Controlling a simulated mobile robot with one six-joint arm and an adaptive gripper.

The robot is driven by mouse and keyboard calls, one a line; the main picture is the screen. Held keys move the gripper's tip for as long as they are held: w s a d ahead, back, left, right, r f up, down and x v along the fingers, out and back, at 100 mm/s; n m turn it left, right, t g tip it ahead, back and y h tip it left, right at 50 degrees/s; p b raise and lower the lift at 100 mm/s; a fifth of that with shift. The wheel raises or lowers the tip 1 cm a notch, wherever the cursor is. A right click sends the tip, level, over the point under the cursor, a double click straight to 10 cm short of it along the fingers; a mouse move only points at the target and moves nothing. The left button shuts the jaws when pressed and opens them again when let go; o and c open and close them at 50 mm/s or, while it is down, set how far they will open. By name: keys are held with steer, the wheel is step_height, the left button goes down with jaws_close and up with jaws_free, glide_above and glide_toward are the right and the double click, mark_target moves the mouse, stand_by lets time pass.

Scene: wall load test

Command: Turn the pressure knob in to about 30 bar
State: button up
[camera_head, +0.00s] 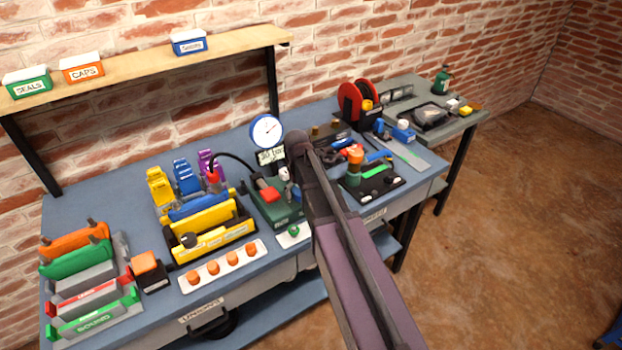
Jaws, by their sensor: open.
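A round white pressure gauge (267,131) with a blue rim stands at the back middle of the bench; its needle is too small to read. A card marked 30 bar (270,157) is below it. Under these is a green-based pump unit (262,208) with a red block (269,194) on top and a black hose leading left. I cannot make out the pressure knob for certain; my dark arm covers the unit's right side. A small green knob (293,230) sits on a white plate at its front. My gripper is hidden behind my arm.
Left of the pump are a yellow rack (213,243), a white strip with orange caps (223,266) and coloured holders. Right of my arm are a black tool tray (372,185) and a red reel (354,103). A shelf (150,66) overhangs the back left.

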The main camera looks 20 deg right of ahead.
steer(key=n, duration=0.8)
steer(key=shift+n, duration=0.4)
steer(key=n, duration=0.8)
steer(key=shift+n+y, duration=0.3)
steer(key=shift+n, duration=0.1)
steer(key=shift+r+p, duration=0.3)
step_height(320, 180, up, 13)
steer(key=p, duration=1.3)
steer(key=s+r+m+p, duration=0.1)
steer(key=s+m, duration=1)
steer(key=m, duration=0.2)
steer(key=shift+r, duration=0.15)
